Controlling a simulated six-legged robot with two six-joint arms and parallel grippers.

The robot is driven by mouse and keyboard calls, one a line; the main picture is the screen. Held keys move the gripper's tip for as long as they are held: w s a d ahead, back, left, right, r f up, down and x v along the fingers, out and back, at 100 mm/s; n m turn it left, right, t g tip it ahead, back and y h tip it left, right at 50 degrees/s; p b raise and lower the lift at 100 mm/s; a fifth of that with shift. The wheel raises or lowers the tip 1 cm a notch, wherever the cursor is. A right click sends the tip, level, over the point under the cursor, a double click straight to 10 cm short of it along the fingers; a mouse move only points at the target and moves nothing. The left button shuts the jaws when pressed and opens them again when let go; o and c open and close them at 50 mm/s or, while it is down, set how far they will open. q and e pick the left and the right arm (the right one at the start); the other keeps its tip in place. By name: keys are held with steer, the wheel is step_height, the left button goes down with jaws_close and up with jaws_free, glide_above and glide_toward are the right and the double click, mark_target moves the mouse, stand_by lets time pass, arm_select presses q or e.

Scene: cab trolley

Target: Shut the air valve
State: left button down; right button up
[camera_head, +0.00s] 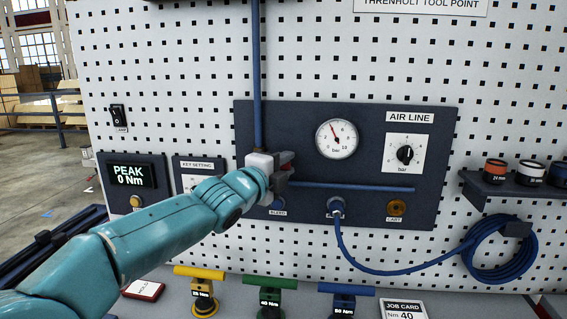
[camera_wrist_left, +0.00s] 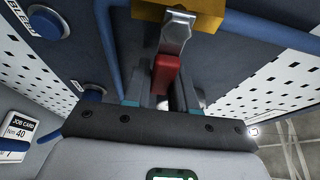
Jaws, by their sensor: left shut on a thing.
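The air valve sits on the dark AIR LINE panel (camera_head: 375,188), where the blue pipe (camera_head: 256,70) comes down. In the left wrist view its brass-coloured body (camera_wrist_left: 207,14) is at the top, with a metal lever (camera_wrist_left: 175,36) ending in a red grip (camera_wrist_left: 164,76). My left gripper (camera_head: 281,171) is at the valve, and its fingers (camera_wrist_left: 160,98) are shut on the red grip. My right gripper is in neither view.
A pressure gauge (camera_head: 337,139) and a bar dial (camera_head: 404,155) are right of the valve. Below are the BLEED button (camera_head: 278,207), a coupling with a coiled blue hose (camera_head: 497,262), and yellow (camera_head: 200,274), green (camera_head: 269,283) and blue (camera_head: 345,290) T-handled tools.

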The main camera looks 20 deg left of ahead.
arm_select(q)
steer(key=shift+f, duration=0.15)
steer(key=c, duration=1)
jaws_free()
steer(key=shift+d, duration=0.1)
steer(key=shift+s, duration=0.15)
steer(key=s, duration=0.1)
steer(key=s+b, duration=0.1)
steer(key=s, duration=0.1)
steer(key=s+b, duration=0.1)
steer(key=s, duration=0.1)
steer(key=shift+a, duration=0.4)
steer(key=p, duration=0.1)
glide_toward(283, 167)
steer(key=s, duration=0.6)
steer(key=shift+w+a, duration=0.15)
steer(key=shift+a, duration=0.2)
